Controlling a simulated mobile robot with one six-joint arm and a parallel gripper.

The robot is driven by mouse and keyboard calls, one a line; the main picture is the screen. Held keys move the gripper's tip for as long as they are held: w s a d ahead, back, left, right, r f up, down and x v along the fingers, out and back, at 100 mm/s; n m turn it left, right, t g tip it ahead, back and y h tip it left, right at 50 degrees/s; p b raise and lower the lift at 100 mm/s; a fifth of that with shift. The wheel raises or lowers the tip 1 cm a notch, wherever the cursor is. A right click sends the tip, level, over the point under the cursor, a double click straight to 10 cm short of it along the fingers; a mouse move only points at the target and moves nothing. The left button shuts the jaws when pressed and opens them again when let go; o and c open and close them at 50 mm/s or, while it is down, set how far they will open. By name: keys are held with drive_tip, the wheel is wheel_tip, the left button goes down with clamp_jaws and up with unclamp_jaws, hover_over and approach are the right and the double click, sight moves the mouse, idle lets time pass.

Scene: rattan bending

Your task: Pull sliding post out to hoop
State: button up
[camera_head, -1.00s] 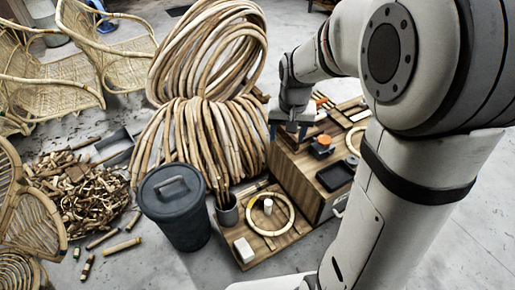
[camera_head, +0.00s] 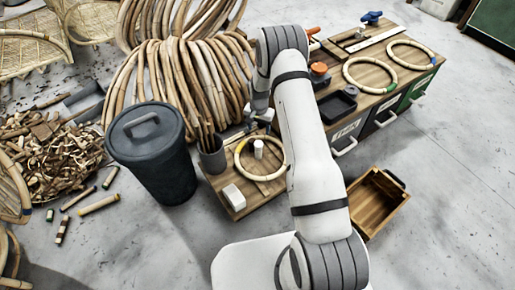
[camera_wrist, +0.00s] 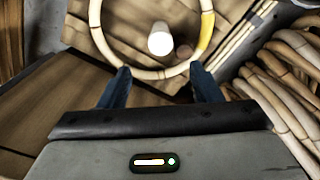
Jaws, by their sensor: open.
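The white post (camera_head: 258,149) stands on a low wooden board (camera_head: 216,182), inside a pale rattan hoop (camera_head: 238,163) that lies around it. In the wrist view the post (camera_wrist: 160,40) shows as a white round top with a gap between it and the hoop (camera_wrist: 99,38). A yellow band marks the hoop's right side. My gripper (camera_wrist: 160,72) is open and empty, its two blue fingertips at the near edge of the hoop. In the head view my gripper (camera_head: 260,118) is at the far side of the hoop, partly hidden by my arm.
Rattan coils (camera_head: 180,85) rise behind. A bench (camera_head: 385,72) and open wooden box (camera_head: 366,208) are right.

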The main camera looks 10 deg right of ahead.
sight(259, 144)
wheel_tip(259, 144, down, 10)
drive_tip(key=b, duration=0.3)
drive_tip(key=shift+c, duration=0.6)
